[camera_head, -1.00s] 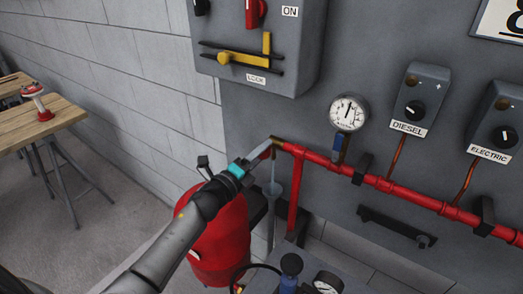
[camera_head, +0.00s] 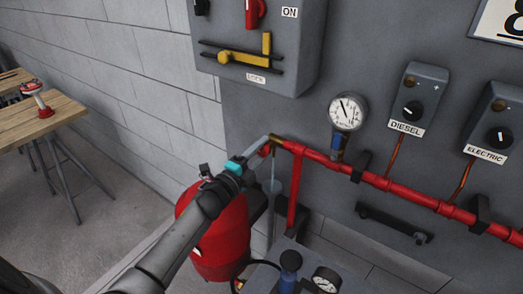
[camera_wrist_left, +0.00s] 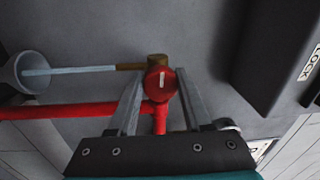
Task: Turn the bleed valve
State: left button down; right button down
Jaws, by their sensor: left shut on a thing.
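The bleed valve has a round red knob (camera_wrist_left: 161,84) with a white mark, in front of a brass fitting (camera_wrist_left: 157,60) on the red pipe. In the head view the brass fitting (camera_head: 276,139) is at the pipe's left end. My left gripper (camera_wrist_left: 160,76) is shut on the red knob, one finger on each side. In the head view my left gripper (camera_head: 266,146) hides most of the knob. A pale stream (camera_wrist_left: 80,70) runs from the brass fitting to a grey funnel (camera_wrist_left: 35,72). My right gripper is not in view.
A pressure gauge (camera_head: 346,111) is on the panel right of the valve. The red pipe (camera_head: 400,190) runs right, below the diesel and electric control boxes. A grey switch box (camera_head: 300,60) hangs above. A red tank (camera_head: 222,235) stands below my left arm.

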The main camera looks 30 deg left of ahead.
pick_arm(q)
jog(key=shift+r, duration=0.15)
jog(key=shift+c, duration=1.8)
grip_release()
jog(key=shift+s+a+f, duration=0.1)
jog(key=shift+s+f, duration=0.1)
jog(key=shift+s, duration=0.45)
jog(key=s+a+b, duration=0.1)
jog(key=s+a, duration=0.1)
jog(key=s, duration=1.1)
jog(key=shift+s+f, duration=0.35)
jog(key=shift+f, duration=0.1)
